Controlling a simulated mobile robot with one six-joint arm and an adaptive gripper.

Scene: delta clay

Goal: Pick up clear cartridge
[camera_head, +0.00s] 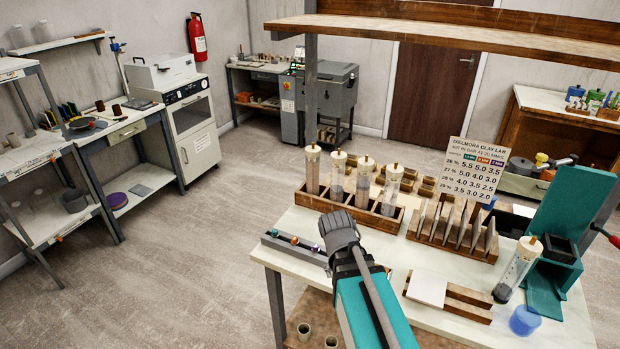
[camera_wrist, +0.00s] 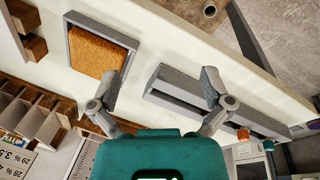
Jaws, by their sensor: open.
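Several clear cartridges with tan caps stand upright in a wooden rack (camera_head: 372,217) on the table; the leftmost clear cartridge (camera_head: 312,170) and the rightmost clear cartridge (camera_head: 391,190) are plain to see. Another clear cartridge (camera_head: 516,268) with a dark lower end leans beside the teal press at right. My gripper (camera_head: 336,230) is in front of the rack in the head view, apart from the cartridges; its fingers are hard to make out there. In the wrist view my gripper (camera_wrist: 160,80) has its fingers spread with nothing between them. No cartridge is clearly visible in that view.
A grey rail (camera_head: 295,245) with small coloured pieces lies left of my gripper. A slotted wooden rack (camera_head: 453,232), a white block (camera_head: 427,288), a blue cup (camera_head: 524,320) and the teal press (camera_head: 568,215) crowd the right. A wooden shelf (camera_head: 450,33) overhangs the table.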

